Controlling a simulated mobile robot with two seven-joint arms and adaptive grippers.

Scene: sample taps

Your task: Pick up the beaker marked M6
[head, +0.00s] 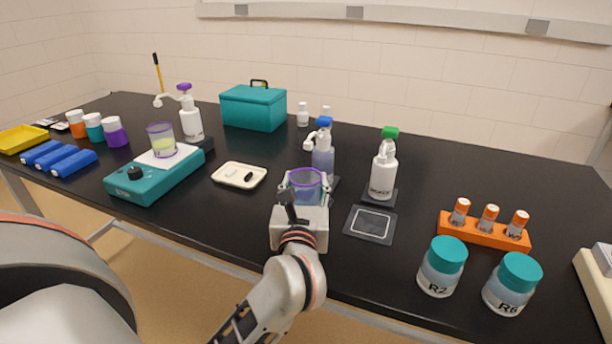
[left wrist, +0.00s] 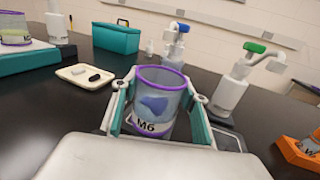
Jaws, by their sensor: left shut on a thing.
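The beaker marked M6 (left wrist: 157,98) is clear with a purple rim, and its label faces the left wrist camera. Through it I see a bluish patch; I cannot tell whether that is its contents or the tap behind. My left gripper (head: 305,197) is shut on this beaker (head: 308,180), with one finger on each side of it, as the left wrist view also shows. The beaker is upright, in front of the blue-topped dispenser bottle (head: 323,150). I cannot tell whether its base touches the table. My right gripper is not in view.
A white bottle with a green tap (head: 384,170) and a dark square pad (head: 370,223) are to the right. A cream tray (head: 239,175) is to the left. A teal stirrer (head: 150,181) holds another purple-rimmed beaker (head: 161,140). Jars R2 (head: 441,267) and R6 (head: 511,285) stand front right.

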